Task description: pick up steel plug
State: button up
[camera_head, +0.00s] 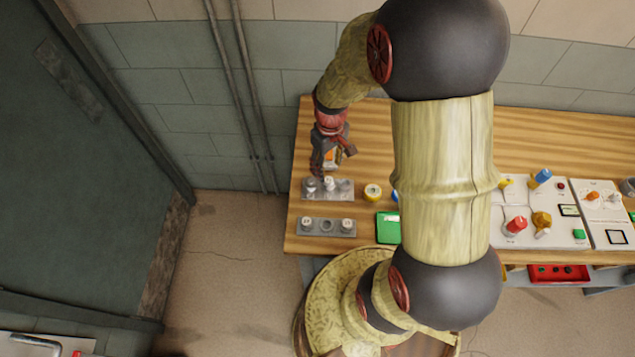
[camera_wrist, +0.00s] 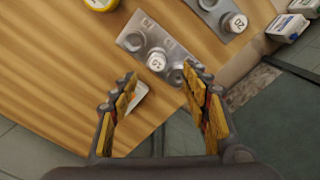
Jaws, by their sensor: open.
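Two grey racks hold small round plugs. The far rack (camera_head: 336,196) has a pale-topped plug (camera_head: 329,183) near its middle, which also shows with a printed white top in the wrist view (camera_wrist: 156,61). Another round grey piece sits at the rack's end, partly behind my right finger in the wrist view. The near rack (camera_head: 326,234) carries two pale-topped plugs with an empty-looking socket between them. I cannot tell which plug is the steel one. My gripper (camera_wrist: 160,76) is open and empty above the far rack, its fingertips either side of the middle plug. Contact is not visible.
A yellow round item (camera_head: 373,192) and a green box (camera_head: 388,228) lie right of the racks. Control panels (camera_head: 515,235) stand farther right on the wooden table (camera_head: 360,125). A white piece (camera_wrist: 138,96) lies by my left finger. The table's left edge is close.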

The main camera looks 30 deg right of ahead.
aim_at(328, 180)
jog(key=shift+f+n, duration=0.15)
jog(key=shift+n, duration=0.15)
jog(key=f, duration=0.3)
jog(key=f+b, duration=0.1)
jog(key=f, duration=0.3)
jog(key=shift+d+f, duration=0.2)
jog(key=shift+f, duration=0.05)
jog(key=shift+c, duration=0.5)
jog(key=shift+r, duration=0.1)
grip_shut()
